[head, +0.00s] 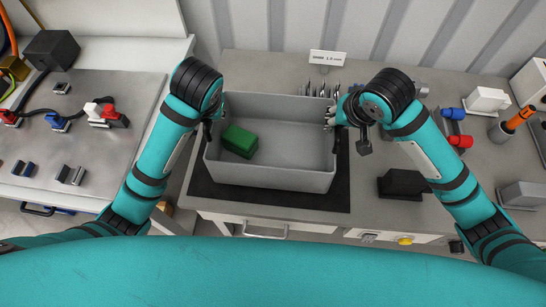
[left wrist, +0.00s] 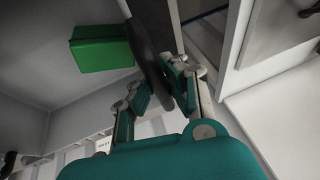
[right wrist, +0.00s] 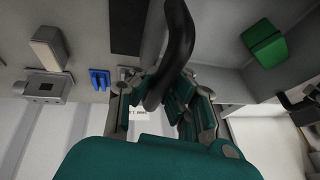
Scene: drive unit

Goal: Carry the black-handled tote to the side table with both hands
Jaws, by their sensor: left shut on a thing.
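The tote is a grey open bin (head: 270,178) with black handles on its left and right ends, standing level on a dark mat (head: 205,190). A green box (head: 239,141) lies inside it at the left. My left gripper (head: 209,128) is at the left end, shut on the black handle (left wrist: 150,50), which runs between its fingers in the left wrist view. My right gripper (head: 338,118) is at the right end. In the right wrist view its fingers stand apart with the other black handle (right wrist: 178,45) between them. The side table cannot be identified for certain.
A bench (head: 110,85) with small parts and cables stands at the left, across a narrow gap. Behind the tote are a small sign (head: 327,58) and several upright tools. A black block (head: 403,184) and red-blue parts (head: 455,128) lie to the right.

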